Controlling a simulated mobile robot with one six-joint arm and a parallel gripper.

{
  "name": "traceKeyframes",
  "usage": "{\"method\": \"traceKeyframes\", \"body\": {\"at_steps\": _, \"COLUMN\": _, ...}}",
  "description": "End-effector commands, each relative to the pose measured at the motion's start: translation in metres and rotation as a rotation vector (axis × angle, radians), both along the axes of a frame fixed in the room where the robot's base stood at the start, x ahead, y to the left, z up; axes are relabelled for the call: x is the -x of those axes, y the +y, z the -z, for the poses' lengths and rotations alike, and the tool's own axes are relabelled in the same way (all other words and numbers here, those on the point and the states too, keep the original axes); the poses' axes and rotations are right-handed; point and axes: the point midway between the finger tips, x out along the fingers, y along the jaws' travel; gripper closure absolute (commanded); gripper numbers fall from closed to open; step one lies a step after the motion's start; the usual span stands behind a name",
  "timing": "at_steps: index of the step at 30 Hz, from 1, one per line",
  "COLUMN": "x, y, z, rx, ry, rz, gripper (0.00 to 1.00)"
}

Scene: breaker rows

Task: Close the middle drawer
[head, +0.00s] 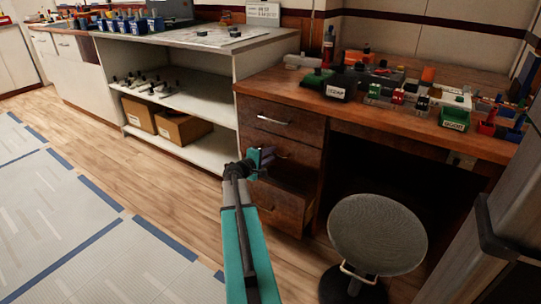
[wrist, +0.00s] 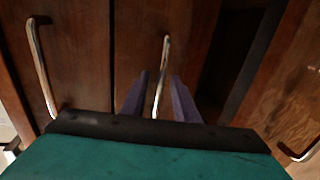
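The middle drawer (head: 307,157) is a dark brown wooden front in the desk's drawer stack, partly hidden by my gripper. In the wrist view its front (wrist: 188,30) looks about flush with the top drawer's front (wrist: 70,45); a small gap cannot be ruled out. My gripper (head: 268,155) is at the middle drawer's front. In the wrist view its two purple fingers (wrist: 160,98) are apart, one on each side of the metal middle handle (wrist: 164,55). Contact with the handle cannot be told.
The bottom drawer (head: 278,207) stands out from the stack, with its inside partly showing. The top drawer (head: 262,122) looks closed. A round stool (head: 377,235) stands to the right. Open shelves (head: 190,100) with boxes are to the left. The floor in front is clear.

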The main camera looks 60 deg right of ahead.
Motion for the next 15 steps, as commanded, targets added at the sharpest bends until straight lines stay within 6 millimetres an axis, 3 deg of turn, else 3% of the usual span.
{"method": "traceKeyframes", "body": {"at_steps": 15, "x": -0.005, "y": 0.061, "z": -0.014, "rx": 0.0, "ry": 0.002, "rz": -0.002, "gripper": 0.73}}
